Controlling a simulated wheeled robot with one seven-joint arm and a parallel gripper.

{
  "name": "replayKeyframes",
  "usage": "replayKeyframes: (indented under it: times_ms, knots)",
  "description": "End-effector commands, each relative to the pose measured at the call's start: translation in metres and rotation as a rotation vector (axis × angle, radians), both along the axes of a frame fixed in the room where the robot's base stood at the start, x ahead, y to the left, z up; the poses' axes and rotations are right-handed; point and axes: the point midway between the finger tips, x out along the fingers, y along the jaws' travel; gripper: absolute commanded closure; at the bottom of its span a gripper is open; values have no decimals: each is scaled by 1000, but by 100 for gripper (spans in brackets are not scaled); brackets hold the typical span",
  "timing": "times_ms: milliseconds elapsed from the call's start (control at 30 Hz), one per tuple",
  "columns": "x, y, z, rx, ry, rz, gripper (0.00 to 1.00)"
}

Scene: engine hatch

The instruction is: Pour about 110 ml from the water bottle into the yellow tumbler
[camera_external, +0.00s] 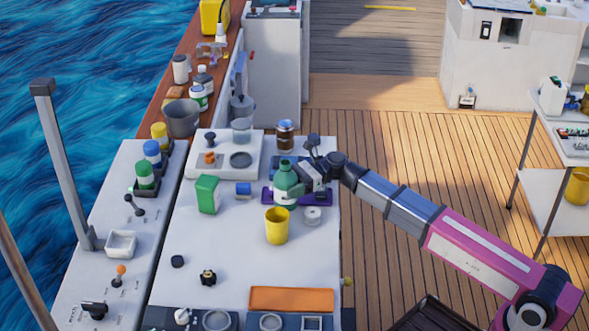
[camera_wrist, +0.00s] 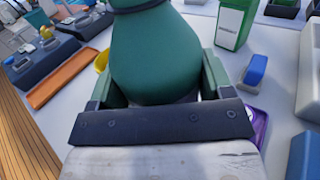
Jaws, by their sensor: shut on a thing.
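The water bottle (camera_external: 286,185) is green and stands upright on the white work surface, behind the yellow tumbler (camera_external: 277,227). The tumbler is upright, and its inside is too small to read. My gripper (camera_external: 304,183) reaches in from the right and is shut on the bottle's body. In the wrist view the green bottle (camera_wrist: 155,55) fills the middle between the two fingers of my gripper (camera_wrist: 158,95). A slice of the yellow tumbler (camera_wrist: 102,61) shows to the left of the bottle there, mostly hidden by it.
A green box (camera_external: 208,195) and a small blue block (camera_external: 243,189) stand left of the bottle. A purple tray (camera_external: 322,198) and a white round piece (camera_external: 312,215) are close on the right. An orange tray (camera_external: 291,299) lies in front. The surface left of the tumbler is mostly clear.

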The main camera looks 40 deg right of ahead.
Motion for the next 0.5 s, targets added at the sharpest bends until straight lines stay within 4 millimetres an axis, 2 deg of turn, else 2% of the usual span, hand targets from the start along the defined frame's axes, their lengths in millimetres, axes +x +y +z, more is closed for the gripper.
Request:
replayKeyframes:
  times_ms: [200, 500]
  knots:
    - [0, 0, -12, 2, 0, 0, 60]
    - [0, 0, -12, 1, -1, 0, 60]
